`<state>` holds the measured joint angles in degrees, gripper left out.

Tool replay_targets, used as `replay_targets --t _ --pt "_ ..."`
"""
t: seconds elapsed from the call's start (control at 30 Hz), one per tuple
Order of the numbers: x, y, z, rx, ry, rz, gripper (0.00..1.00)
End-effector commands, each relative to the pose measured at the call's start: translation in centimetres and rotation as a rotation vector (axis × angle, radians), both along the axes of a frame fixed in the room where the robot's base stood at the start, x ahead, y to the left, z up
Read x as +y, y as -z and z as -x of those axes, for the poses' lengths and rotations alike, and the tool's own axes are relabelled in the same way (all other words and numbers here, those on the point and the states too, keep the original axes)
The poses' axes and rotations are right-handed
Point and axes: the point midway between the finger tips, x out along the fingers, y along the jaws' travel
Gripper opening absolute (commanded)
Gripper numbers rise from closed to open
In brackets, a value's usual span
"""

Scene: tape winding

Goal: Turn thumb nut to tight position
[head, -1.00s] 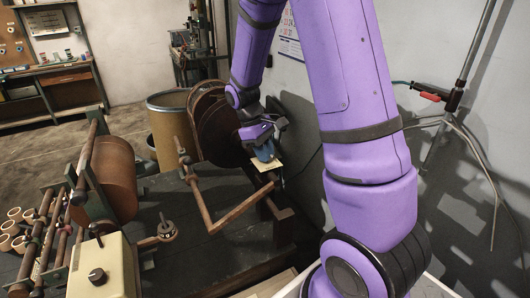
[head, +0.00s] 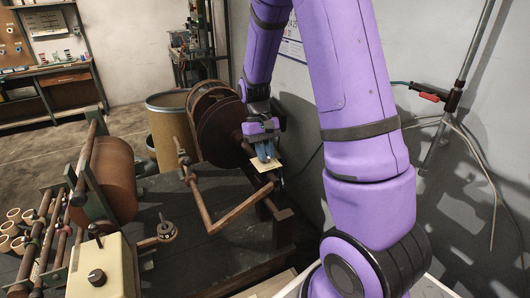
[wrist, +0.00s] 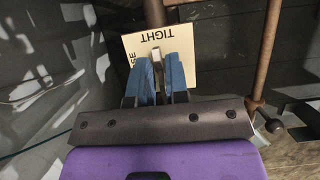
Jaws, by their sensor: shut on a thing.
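The thumb nut (wrist: 156,54) shows as a small pale metal piece between the blue fingers in the wrist view. My gripper (wrist: 159,62) is shut on it; in the head view my gripper (head: 265,155) points down at the end of the shaft by the reels. Behind the nut is a cream label plate (wrist: 184,45), also visible in the head view (head: 266,166). It reads "TIGHT", upside down in the wrist view. Letters "SE" of another word show at its left, partly hidden by a finger. The nut's lower part is hidden by the fingers.
Large brown reels (head: 216,125) stand left of my gripper. A rusty bent bar (head: 212,215) runs in front of them over the dark bench (head: 190,275). A roll (head: 108,178) and a cream control box (head: 103,268) stand at left. A grey wall is close at right.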

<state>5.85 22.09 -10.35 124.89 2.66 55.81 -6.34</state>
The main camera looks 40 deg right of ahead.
Motion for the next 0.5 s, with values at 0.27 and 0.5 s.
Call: replay_targets --t 0.27,0.5 --pt "0.01 0.08 0.08 0.002 0.006 0.000 0.00" --pt "0.02 0.07 0.08 0.003 0.005 -0.001 0.34"
